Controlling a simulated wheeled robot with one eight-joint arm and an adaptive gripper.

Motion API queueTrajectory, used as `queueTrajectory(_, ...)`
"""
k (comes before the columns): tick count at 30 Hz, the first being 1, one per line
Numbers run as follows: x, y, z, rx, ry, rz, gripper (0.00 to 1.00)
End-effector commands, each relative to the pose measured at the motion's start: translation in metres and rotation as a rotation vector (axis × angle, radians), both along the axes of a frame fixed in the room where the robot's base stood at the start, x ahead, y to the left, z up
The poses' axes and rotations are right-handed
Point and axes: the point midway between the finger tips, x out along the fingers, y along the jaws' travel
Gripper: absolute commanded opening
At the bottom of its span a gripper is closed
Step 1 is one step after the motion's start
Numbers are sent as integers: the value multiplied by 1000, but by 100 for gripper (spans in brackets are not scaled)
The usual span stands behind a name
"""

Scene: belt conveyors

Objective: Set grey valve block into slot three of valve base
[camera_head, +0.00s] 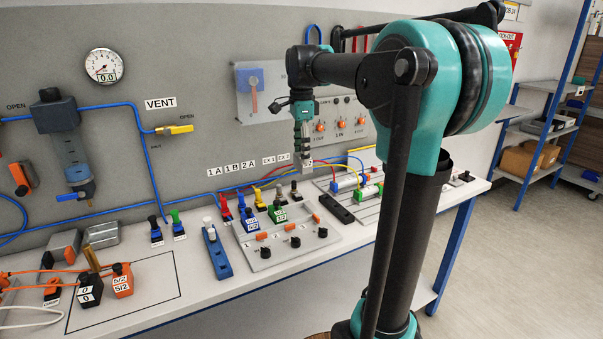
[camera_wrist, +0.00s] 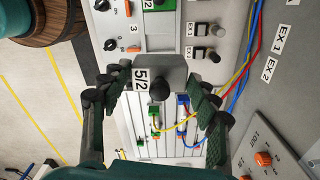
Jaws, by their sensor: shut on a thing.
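My gripper (camera_head: 304,142) is shut on the grey valve block (camera_head: 308,159), which is held in the air above and behind the valve base. In the wrist view the block (camera_wrist: 172,74), labelled 5/2, sits between the fingers of my gripper (camera_wrist: 158,88). The valve base (camera_head: 288,252) is a grey plate on the bench, with black knobs and orange parts along it. A blue block (camera_head: 250,221) stands at slot one and a green block (camera_head: 279,214) at slot two. Slot three, at the base's right, shows no block. The base (camera_wrist: 111,23) also shows at the top of the wrist view.
Black and grey connectors (camera_head: 279,193) stand behind the base. Yellow, red and blue tubes (camera_head: 318,163) run behind it to a cylinder plate (camera_head: 349,200) on its right. A blue tool (camera_head: 216,252) lies to the left. The panel wall (camera_head: 200,140) rises behind the bench.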

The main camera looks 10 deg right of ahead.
Motion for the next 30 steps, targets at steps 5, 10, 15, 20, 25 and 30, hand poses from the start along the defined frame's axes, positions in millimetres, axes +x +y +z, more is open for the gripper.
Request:
queueTrajectory(5,0,0,26,0,0,0,15)
queueTrajectory(10,2,0,22,0,0,5,15)
queueTrajectory(15,7,0,-21,0,0,21,15)
queueTrajectory(20,6,0,-63,0,0,39,15)
queueTrajectory(25,3,0,-89,0,0,48,15)
queueTrajectory(30,3,0,-100,0,0,51,15)
